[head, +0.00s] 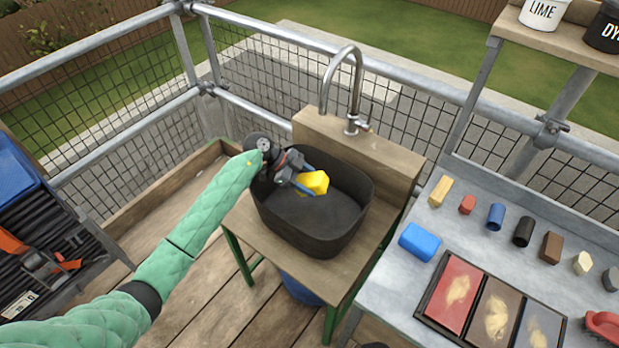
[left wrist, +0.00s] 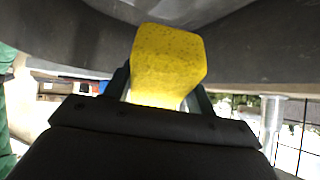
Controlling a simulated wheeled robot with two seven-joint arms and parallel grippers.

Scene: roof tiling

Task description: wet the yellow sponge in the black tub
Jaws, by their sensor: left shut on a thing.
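The yellow sponge (head: 314,182) is in my left gripper (head: 306,187), which is shut on it, inside the rim of the black tub (head: 318,232) in the head view. In the left wrist view the sponge (left wrist: 168,62) sticks out between the two fingers of the left gripper (left wrist: 165,100), with the dark tub wall (left wrist: 255,58) beyond it. The tub stands on a wooden bench under a curved metal tap (head: 345,75). Whether the sponge touches water or the tub floor I cannot tell. My right gripper is not in view.
A grey table (head: 390,285) at the right holds a blue sponge-like block (head: 419,242), several small coloured blocks and a tray of powders (head: 450,258). A blue bucket (head: 300,288) stands under the bench. Metal railings with mesh (head: 270,110) close off the back.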

